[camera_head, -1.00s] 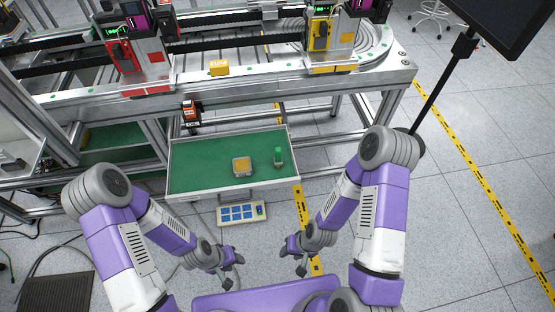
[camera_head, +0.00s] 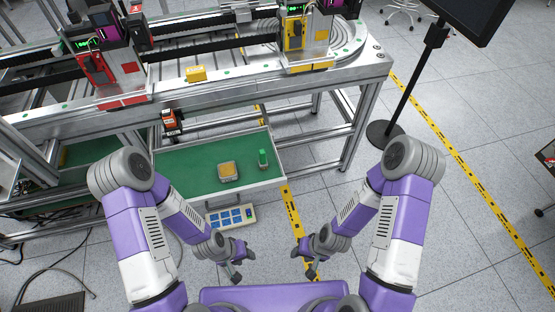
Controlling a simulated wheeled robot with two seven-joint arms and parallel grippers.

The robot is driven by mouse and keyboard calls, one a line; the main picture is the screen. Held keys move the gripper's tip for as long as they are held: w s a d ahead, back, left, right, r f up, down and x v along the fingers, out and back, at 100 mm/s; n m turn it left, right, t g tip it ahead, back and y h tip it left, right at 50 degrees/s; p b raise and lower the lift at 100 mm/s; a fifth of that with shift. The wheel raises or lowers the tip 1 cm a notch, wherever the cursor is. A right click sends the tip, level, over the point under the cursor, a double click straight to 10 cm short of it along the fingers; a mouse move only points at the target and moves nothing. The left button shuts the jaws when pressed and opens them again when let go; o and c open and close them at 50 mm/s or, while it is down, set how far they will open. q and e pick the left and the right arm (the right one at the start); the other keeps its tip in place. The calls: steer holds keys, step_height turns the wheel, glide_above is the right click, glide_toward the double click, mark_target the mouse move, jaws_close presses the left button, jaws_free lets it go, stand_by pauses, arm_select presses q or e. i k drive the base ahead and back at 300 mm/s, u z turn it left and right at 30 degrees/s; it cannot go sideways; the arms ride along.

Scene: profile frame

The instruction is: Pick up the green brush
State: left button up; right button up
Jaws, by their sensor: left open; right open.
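A small green object (camera_head: 263,159), which looks like the green brush, stands on the green drawer tray (camera_head: 190,174) near its right end. My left gripper (camera_head: 238,277) is in front of and below the tray, apart from the brush, and it is open and empty. My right gripper (camera_head: 311,276) is to the right of it at about the same height, also open and empty. Neither gripper touches anything.
A yellow-topped square box (camera_head: 228,171) sits on the tray left of the brush. A control panel (camera_head: 230,217) with blue buttons is below the tray. The metal conveyor frame (camera_head: 340,84) stands behind. A monitor stand (camera_head: 412,80) is at right; open floor lies around it.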

mark_target(262, 162)
steer(key=u, duration=0.55)
steer(key=i, duration=0.75)
steer(key=u, duration=0.3)
